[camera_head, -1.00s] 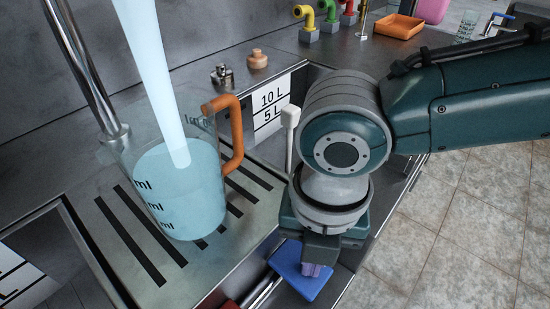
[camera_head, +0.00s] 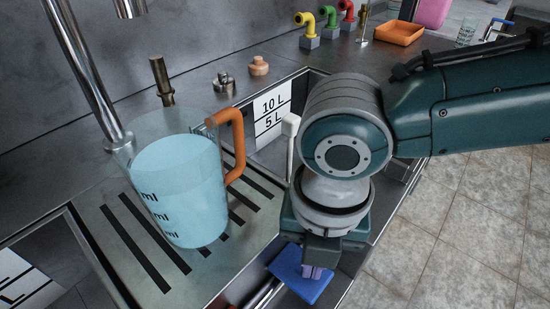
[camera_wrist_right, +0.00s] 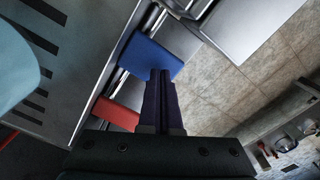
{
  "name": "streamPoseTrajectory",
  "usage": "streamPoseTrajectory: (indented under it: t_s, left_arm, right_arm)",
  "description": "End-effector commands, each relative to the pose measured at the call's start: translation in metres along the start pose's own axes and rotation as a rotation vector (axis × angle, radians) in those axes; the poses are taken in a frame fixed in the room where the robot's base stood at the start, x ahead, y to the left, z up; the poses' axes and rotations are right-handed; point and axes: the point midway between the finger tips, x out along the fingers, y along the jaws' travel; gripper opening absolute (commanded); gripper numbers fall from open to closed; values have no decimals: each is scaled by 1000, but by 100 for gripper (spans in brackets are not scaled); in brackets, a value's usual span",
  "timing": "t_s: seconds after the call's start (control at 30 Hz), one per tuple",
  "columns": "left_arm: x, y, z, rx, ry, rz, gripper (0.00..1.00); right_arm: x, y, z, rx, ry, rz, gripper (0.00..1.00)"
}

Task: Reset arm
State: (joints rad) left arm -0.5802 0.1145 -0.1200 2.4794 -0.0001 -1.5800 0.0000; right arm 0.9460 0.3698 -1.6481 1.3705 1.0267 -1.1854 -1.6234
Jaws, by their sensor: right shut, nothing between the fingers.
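My right arm comes in from the right in the head view. Its gripper (camera_head: 314,271) points down over a blue handle-like block (camera_head: 300,276) at the counter's front edge. In the right wrist view the two dark fingers (camera_wrist_right: 161,78) are together with nothing between them. The blue block (camera_wrist_right: 152,58) shows just beyond the fingertips; I cannot tell whether they touch it. A clear measuring jug (camera_head: 182,190) with an orange handle and bluish liquid stands upright on the slotted drain plate (camera_head: 106,208), left of the right arm. My left gripper is not in view.
A metal faucet (camera_head: 92,75) rises at the left. A tank with 10 L and 5 L marks (camera_head: 272,112) lies behind the right gripper. A red block (camera_wrist_right: 116,113) sits near the blue one. Coloured taps and an orange tray (camera_head: 398,32) stand at the back. Tiled floor is clear at right.

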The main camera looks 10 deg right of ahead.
Motion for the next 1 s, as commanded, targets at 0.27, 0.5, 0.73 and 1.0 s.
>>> streamPoseTrajectory:
  t_s: [0.27,0.5,0.73,1.0]
  left_arm:
    - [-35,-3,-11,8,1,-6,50]
    - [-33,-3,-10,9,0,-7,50]
    - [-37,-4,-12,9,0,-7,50]
    - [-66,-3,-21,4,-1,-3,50]
  right_arm:
    - [-37,0,0,0,0,-1,0]
    - [-35,0,0,0,0,0,0]
    - [-39,12,-21,32,33,36,0]
    - [-108,82,-125,554,258,311,0]
